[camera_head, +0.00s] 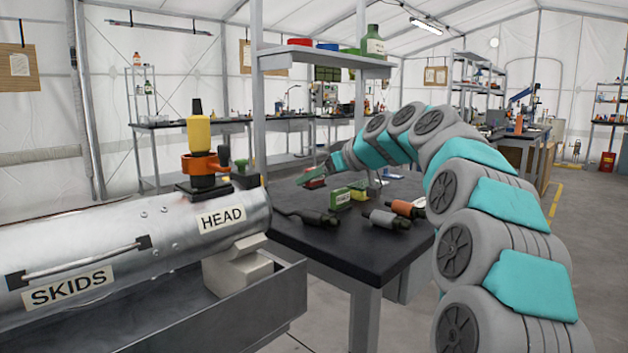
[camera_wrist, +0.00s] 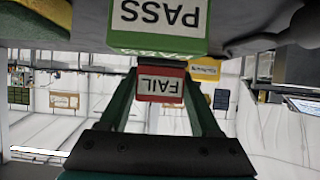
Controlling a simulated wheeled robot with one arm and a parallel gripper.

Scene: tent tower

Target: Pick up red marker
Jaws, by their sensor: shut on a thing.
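The red marker (camera_wrist: 160,86) is a small red block with a white label reading FAIL, upside down in the wrist view. My gripper (camera_wrist: 160,75) has its two green fingers shut on the sides of this block. In the head view the red marker (camera_head: 315,183) shows small at the tip of my gripper (camera_head: 322,172), over the left back part of the dark worktable (camera_head: 345,248). I cannot tell whether it touches the table. A green marker (camera_wrist: 158,25) labelled PASS is close by in the wrist view.
The green marker (camera_head: 341,198) stands on the worktable beside a yellow block (camera_head: 359,190). A metal cylinder (camera_head: 130,245) labelled HEAD and SKIDS is at left. A shelf post (camera_head: 258,120) rises behind.

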